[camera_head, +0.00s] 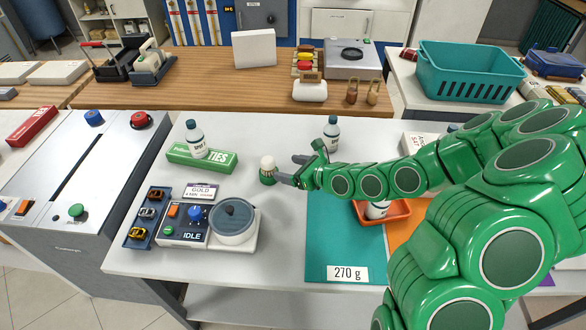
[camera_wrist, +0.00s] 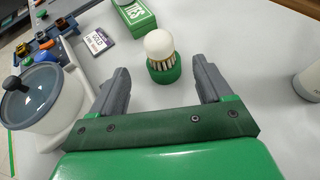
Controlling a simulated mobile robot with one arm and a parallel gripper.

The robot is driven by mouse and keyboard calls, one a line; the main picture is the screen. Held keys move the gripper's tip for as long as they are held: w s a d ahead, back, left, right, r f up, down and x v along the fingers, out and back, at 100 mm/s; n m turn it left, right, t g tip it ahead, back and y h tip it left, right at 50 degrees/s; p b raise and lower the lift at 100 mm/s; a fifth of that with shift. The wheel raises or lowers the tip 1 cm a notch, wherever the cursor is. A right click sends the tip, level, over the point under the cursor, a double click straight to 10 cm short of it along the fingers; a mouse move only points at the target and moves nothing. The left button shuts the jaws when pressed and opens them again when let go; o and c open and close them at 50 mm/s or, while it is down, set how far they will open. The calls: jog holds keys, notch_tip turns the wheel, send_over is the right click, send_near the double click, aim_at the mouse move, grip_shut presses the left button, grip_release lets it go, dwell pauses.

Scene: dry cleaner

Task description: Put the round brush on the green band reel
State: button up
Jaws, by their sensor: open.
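The round brush (camera_wrist: 158,46) has a white domed handle and short tan bristles pointing down. It stands upright on the green band reel (camera_wrist: 165,75), with its bristles on or in the reel's top; the exact contact is hard to see. In the head view the brush (camera_head: 267,162) and reel (camera_head: 267,178) stand together on the white table, left of my gripper (camera_head: 288,168). My gripper is open. In the wrist view its two fingers (camera_wrist: 160,70) are wide apart, with the brush and reel just beyond and between the tips, clear of both.
A white pot (camera_head: 233,222) on a control unit stands left of my gripper. A green TIES box (camera_head: 202,158) with a bottle (camera_head: 195,138) is behind left; another bottle (camera_head: 331,134) is behind right. A teal mat (camera_head: 340,245) lies in front, beside an orange tray (camera_head: 392,214).

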jog(key=shift+s+d+r, duration=0.15)
jog(key=shift+s+d, duration=0.1)
jog(key=shift+r, duration=0.1)
